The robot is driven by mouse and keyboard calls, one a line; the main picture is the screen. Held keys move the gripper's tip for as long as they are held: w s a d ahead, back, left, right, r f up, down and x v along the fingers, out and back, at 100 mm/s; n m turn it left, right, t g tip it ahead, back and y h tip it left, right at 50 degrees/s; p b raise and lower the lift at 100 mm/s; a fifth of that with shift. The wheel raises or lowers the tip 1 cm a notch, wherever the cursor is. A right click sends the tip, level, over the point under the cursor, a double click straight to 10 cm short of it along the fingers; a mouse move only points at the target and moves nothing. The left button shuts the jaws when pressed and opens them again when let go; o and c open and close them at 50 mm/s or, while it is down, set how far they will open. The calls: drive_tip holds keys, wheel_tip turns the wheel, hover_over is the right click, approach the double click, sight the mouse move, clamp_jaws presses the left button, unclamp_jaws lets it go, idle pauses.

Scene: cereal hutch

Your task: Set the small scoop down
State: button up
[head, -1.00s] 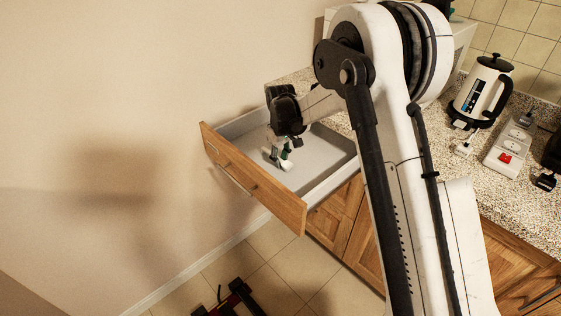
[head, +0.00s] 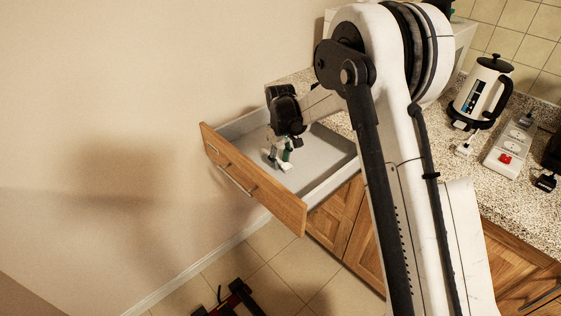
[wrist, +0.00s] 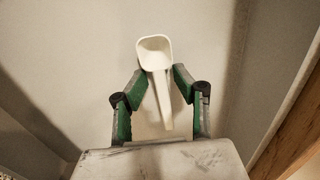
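The small white scoop (wrist: 154,48) lies in the open drawer (head: 318,160), on its grey floor, in the wrist view. Its bowl points to the top of the picture and its handle runs down between my fingers. My gripper (wrist: 161,80) has its green-and-grey fingers spread on either side of the scoop, with a gap beside the handle. In the head view my gripper (head: 278,159) points down into the drawer, low over its floor. There the scoop is too small and covered to tell apart clearly from the fingers.
The drawer's wooden front (head: 250,180) and side walls surround my gripper. The speckled counter (head: 478,165) at right holds a white and black kettle (head: 483,92) and a power strip (head: 510,148). A plain wall stands close on the left. The drawer floor around looks bare.

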sight(281, 161)
wheel_tip(281, 161, up, 12)
drive_tip(key=shift+f+p, duration=0.15)
drive_tip(key=shift+p, duration=0.3)
drive_tip(key=s+d+r+m+t, duration=0.3)
drive_tip(key=s+d+r+m, duration=0.1)
drive_tip(key=s+d+r, duration=1)
drive_tip(key=s+d+m+t, duration=0.2)
drive_tip(key=s+d, duration=0.1)
drive_tip(key=s, duration=0.8)
drive_tip(key=s+d+f+m+t, duration=0.1)
drive_tip(key=s+d+m+t, duration=0.1)
drive_tip(key=s, duration=1)
drive_tip(key=shift+s+d+f+m, duration=0.2)
drive_tip(key=shift+d+f+m, duration=0.1)
drive_tip(key=shift+d, duration=0.25)
drive_tip(key=shift+c, duration=0.5)
